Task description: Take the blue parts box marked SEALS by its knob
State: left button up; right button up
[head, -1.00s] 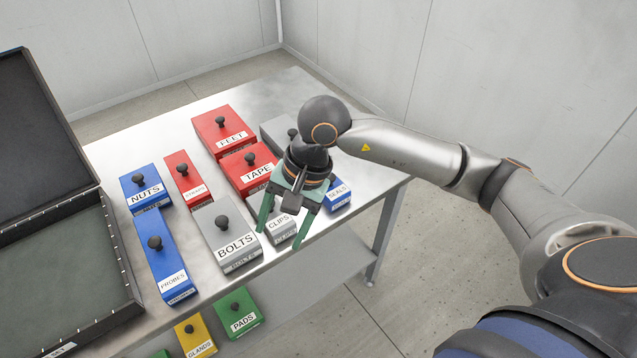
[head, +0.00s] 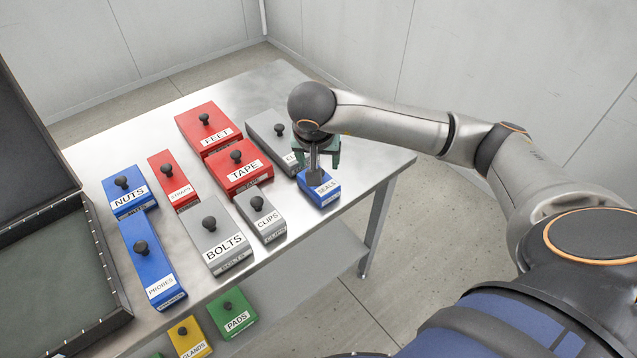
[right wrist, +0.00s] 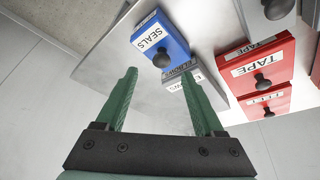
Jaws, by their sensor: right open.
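The blue parts box marked SEALS (head: 322,193) sits near the right edge of the metal table. In the head view its knob is hidden behind my right gripper (head: 318,156), which is over the box and points down. In the right wrist view the SEALS box (right wrist: 153,36) and its black knob (right wrist: 161,60) show ahead of my right gripper (right wrist: 160,74). The green fingers are open and empty, with the knob in line with the gap between them, just beyond the tips. My left gripper is not in view.
A grey box (head: 266,128) stands close behind the SEALS box, and the grey CLIPS box (head: 268,224) is to its left. The red TAPE box (head: 226,176) is farther left. The table's right corner (head: 398,165) is bare.

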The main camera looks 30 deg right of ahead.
jog(key=x, duration=0.4)
jog(key=shift+a+f, duration=0.15)
jog(key=shift+f, duration=0.1)
jog(key=shift+c, duration=0.2)
grip_shut()
jog(key=shift+r, duration=0.1)
dwell(0.9)
